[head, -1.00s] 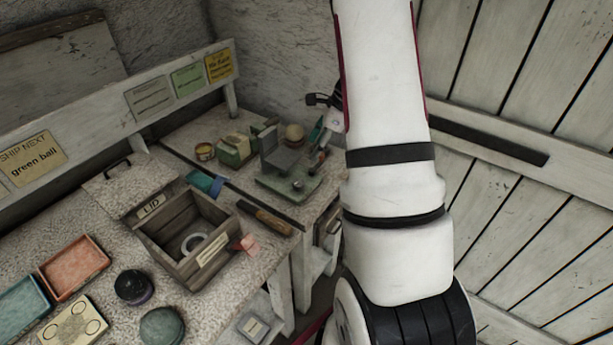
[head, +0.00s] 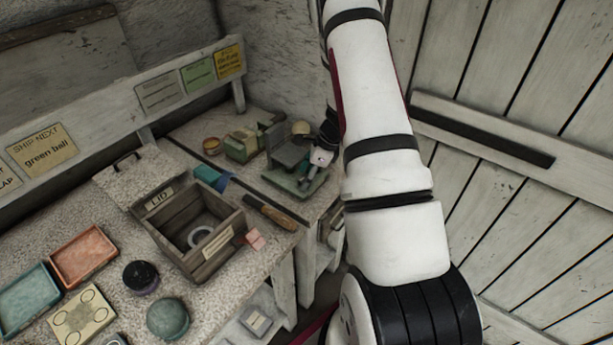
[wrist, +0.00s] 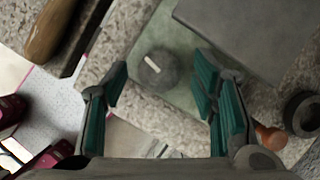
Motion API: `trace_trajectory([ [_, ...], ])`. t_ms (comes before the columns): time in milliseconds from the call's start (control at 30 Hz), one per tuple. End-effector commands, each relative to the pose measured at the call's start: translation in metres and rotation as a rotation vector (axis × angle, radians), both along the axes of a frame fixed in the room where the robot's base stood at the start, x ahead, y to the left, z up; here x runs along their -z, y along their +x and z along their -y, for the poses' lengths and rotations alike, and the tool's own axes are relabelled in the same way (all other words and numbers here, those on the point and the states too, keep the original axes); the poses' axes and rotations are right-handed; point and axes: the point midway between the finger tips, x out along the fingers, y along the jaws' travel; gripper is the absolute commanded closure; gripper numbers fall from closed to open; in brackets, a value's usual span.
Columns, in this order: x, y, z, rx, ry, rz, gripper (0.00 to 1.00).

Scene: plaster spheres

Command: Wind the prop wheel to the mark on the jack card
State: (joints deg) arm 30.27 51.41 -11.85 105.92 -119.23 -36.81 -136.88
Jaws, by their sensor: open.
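In the wrist view a round grey knob (wrist: 157,72) with a white line on top, apparently the prop wheel, sits on a pale green plate (wrist: 180,25). My gripper (wrist: 160,78) is open, its teal-padded fingers to either side of the knob with visible gaps. A grey block (head: 287,151) stands on that base. Cards hang on the rail, among them a yellow one (head: 230,61); its small text is unreadable, and I cannot tell which is the jack card.
A wooden-handled tool (head: 270,212) lies left of the jack; its handle (wrist: 48,30) shows in the wrist view. An open wooden box (head: 175,246) stands on the bench nearer me. A green block (head: 241,146) and a pale ball (head: 301,128) are near the jack.

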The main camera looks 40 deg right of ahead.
Motion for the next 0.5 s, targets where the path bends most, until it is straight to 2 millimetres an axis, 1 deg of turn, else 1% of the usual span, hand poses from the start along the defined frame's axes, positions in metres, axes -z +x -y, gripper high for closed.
trace_trajectory([
  [100, 0.0046, 0.0010, -0.0017, 0.000, 0.001, -0.001, 0.47],
  [367, 0.0050, 0.0015, -0.0018, 0.000, 0.001, 0.001, 0.47],
  [400, 0.0050, 0.0015, -0.0018, 0.000, 0.000, 0.000, 0.56],
  [467, 0.0049, 0.0015, -0.0017, 0.000, 0.000, 0.000, 0.70],
  [500, 0.0049, 0.0015, -0.0017, 0.000, 0.000, 0.000, 0.79],
])
